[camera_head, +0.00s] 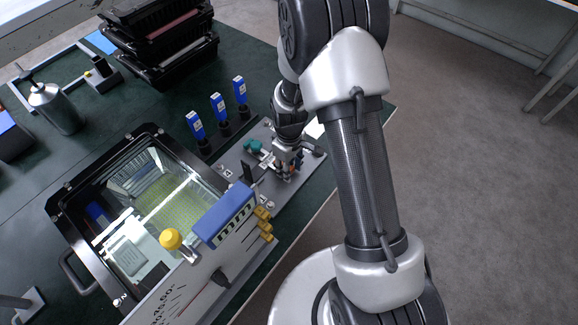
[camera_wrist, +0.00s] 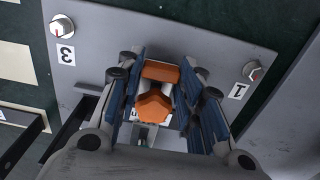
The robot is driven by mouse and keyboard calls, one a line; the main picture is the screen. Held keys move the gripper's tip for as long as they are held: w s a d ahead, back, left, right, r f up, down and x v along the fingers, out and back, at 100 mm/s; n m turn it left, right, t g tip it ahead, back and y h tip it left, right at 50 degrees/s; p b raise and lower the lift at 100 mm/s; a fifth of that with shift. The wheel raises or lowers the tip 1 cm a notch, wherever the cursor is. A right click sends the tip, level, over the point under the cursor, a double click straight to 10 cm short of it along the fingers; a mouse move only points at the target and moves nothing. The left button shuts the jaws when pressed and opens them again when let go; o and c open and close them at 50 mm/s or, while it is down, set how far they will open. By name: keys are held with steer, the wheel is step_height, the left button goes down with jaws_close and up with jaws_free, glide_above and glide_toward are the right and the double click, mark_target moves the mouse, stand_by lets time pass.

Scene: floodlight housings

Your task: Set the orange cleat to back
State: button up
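The orange cleat (camera_wrist: 154,106) is in the wrist view, a block with a faceted knob-like part, set on a grey panel. My gripper (camera_wrist: 161,72) has its two blue-padded fingers on either side of it. The pads lie very close to its sides; I cannot tell whether they touch it. In the head view my gripper (camera_head: 288,158) is low over the grey panel (camera_head: 232,160), and the cleat is mostly hidden there behind the fingers.
A teal part (camera_head: 253,146) is just left of my gripper on the panel. Blue-labelled items (camera_head: 218,106) stand behind.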

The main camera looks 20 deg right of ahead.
jaws_close()
steer(key=shift+s+d, duration=0.4)
steer(key=shift+s, duration=0.2)
steer(key=shift+s+d, duration=0.35)
steer(key=shift+s, duration=0.2)
steer(key=o, duration=0.6)
jaws_free()
steer(key=shift+d, duration=0.1)
steer(key=shift+c, duration=0.2)
step_height(320, 180, up, 12)
steer(key=shift+r, duration=0.1)
